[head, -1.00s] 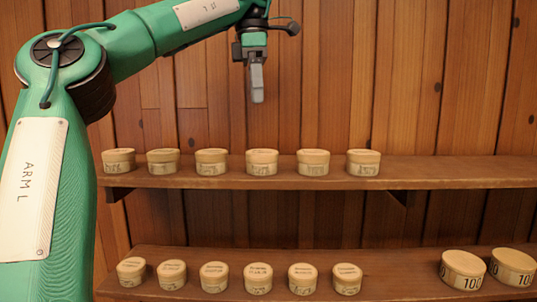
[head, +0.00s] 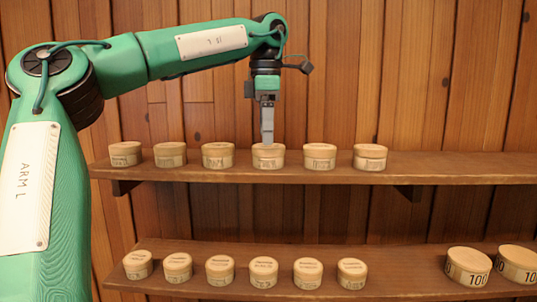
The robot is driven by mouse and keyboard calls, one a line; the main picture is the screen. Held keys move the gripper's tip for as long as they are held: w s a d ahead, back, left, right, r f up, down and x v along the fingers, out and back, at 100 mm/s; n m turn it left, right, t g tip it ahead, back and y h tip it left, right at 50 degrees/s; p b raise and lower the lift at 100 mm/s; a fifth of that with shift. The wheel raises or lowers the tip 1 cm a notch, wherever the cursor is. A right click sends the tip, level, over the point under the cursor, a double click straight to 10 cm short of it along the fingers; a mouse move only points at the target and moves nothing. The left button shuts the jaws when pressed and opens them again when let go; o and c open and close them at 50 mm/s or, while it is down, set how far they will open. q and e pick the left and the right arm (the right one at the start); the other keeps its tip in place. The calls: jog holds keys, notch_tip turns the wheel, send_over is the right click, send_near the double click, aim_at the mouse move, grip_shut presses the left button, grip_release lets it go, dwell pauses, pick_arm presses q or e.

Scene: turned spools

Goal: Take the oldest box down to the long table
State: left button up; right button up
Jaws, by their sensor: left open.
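Several small round wooden boxes with dark markings stand in a row on the upper shelf (head: 460,172). They include the leftmost box (head: 125,155), the fourth box from the left (head: 268,160) and the rightmost box (head: 370,158). The markings are too small to read, so I cannot tell which box is oldest. My left gripper (head: 267,140) points down, with its fingertips at or just in front of the lid of the fourth box. It is open and seen edge-on; I cannot tell whether it touches the box. The long table and my right gripper are not in view.
A lower shelf (head: 400,262) holds another row of small boxes, such as its leftmost one (head: 138,265). Two larger boxes marked 100 (head: 468,267) stand at its right end. The upper shelf is bare right of its row. A plank wall stands behind.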

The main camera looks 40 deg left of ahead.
aim_at(268, 147)
pick_arm(q)
jog(key=f+p, duration=0.1)
jog(key=f, duration=0.2)
jog(key=shift+w+d+p, duration=0.1)
jog(key=shift+d+p, duration=0.25)
jog(key=shift+p, duration=0.05)
jog(key=shift+a+f, duration=0.1)
jog(key=shift+f, duration=0.6)
jog(key=shift+c, duration=0.2)
jog(key=c, duration=1)
